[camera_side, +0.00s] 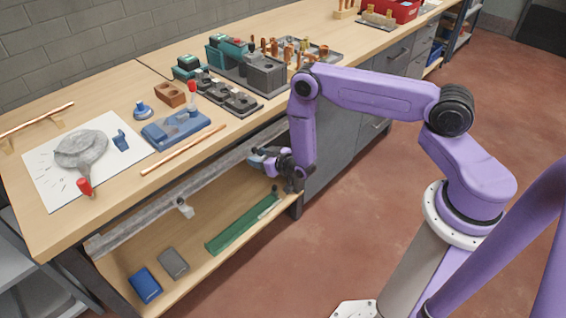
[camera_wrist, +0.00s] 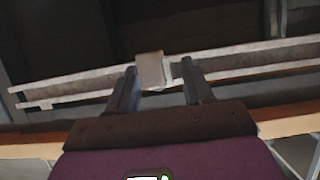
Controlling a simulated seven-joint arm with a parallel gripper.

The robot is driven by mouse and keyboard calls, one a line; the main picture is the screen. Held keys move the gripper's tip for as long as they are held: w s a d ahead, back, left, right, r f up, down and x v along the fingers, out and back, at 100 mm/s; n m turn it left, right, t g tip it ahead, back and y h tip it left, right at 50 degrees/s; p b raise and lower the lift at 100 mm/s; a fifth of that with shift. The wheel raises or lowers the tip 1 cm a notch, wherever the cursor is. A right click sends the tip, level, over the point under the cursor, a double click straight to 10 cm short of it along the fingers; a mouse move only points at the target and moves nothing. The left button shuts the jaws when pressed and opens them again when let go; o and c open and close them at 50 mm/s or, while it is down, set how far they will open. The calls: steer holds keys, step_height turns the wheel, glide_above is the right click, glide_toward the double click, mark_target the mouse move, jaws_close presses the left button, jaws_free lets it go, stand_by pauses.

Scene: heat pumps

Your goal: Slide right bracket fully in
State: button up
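A long grey metal rail (camera_side: 150,220) runs under the front edge of the workbench; it also crosses the wrist view (camera_wrist: 75,88). A small pale bracket (camera_side: 185,208) hangs on the rail left of my gripper in the side view. In the wrist view a light grey block-like bracket (camera_wrist: 150,70) sits on the rail between my finger tips, closer to the left finger. My gripper (camera_side: 262,160) is at the right part of the rail. Its fingers (camera_wrist: 158,75) are apart, with a visible gap beside the right finger.
The lower shelf (camera_side: 215,275) holds a green long box (camera_side: 240,225), a blue box (camera_side: 145,285) and a grey box (camera_side: 173,263). The workbench top above (camera_side: 110,190) carries tools, a copper pipe (camera_side: 184,150) and a blue fixture (camera_side: 178,130). Open floor lies right of the bench.

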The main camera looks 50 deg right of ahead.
steer(key=v, duration=1.6)
steer(key=shift+r, duration=0.15)
steer(key=a+r+n+g+y, duration=0.15)
steer(key=a+r+g, duration=0.25)
steer(key=a, duration=0.5)
steer(key=s+a+r+n+g+y, duration=0.35)
steer(key=s+a+r+g, duration=0.2)
steer(key=s+r, duration=0.25)
steer(key=s+d+r+n+g+h, duration=0.2)
steer(key=s+d+r, duration=0.3)
steer(key=s, duration=0.4)
steer(key=s+d+r+n+g+h, duration=0.2)
steer(key=s+d+r+n, duration=0.3)
steer(key=s+r, duration=0.3)
steer(key=shift+s+d+r+n+h, duration=0.15)
steer(key=shift+s+n+h, duration=0.15)
steer(key=shift+s, duration=0.1)
stand_by(0.8)
